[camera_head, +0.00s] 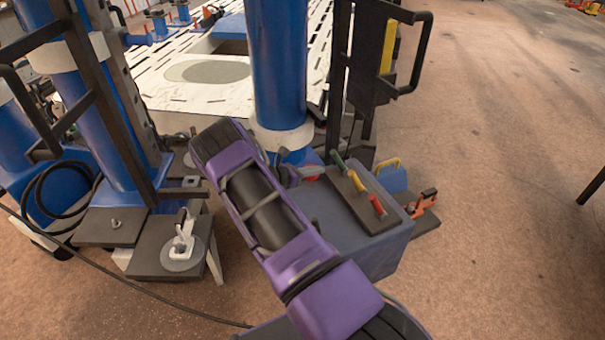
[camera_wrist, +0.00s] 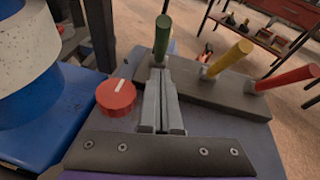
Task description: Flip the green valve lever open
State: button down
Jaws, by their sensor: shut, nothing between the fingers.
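The green valve lever (camera_wrist: 162,38) stands up from the far-left end of a dark mounting bar (camera_wrist: 215,93) in the wrist view. It also shows in the head view (camera_head: 338,159). My gripper (camera_wrist: 159,74) is shut with nothing between its fingers. Its fingertips point at the foot of the green lever and cover that part in the wrist view; I cannot tell whether they touch it. In the head view my gripper (camera_head: 318,170) is left of the lever, low over the blue box.
A yellow lever (camera_wrist: 230,58) and a red lever (camera_wrist: 287,78) stand along the same bar, right of the green one. A red knob (camera_wrist: 116,97) is left of my fingers. The bar sits on a blue box (camera_head: 385,252). A blue post (camera_head: 277,65) rises close behind my gripper.

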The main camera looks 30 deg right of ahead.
aim_at(339, 162)
jog(key=shift+w+d+r, duration=0.15)
jog(key=shift+d+r, duration=0.15)
jog(key=shift+d, duration=0.3)
jog(key=shift+w+d+r, duration=0.1)
jog(key=shift+d+r, duration=0.2)
jog(key=shift+d, duration=0.35)
jog(key=shift+w+d+r, duration=0.15)
jog(key=shift+d+r, duration=0.15)
jog(key=shift+d, duration=0.3)
jog(key=shift+r, duration=0.1)
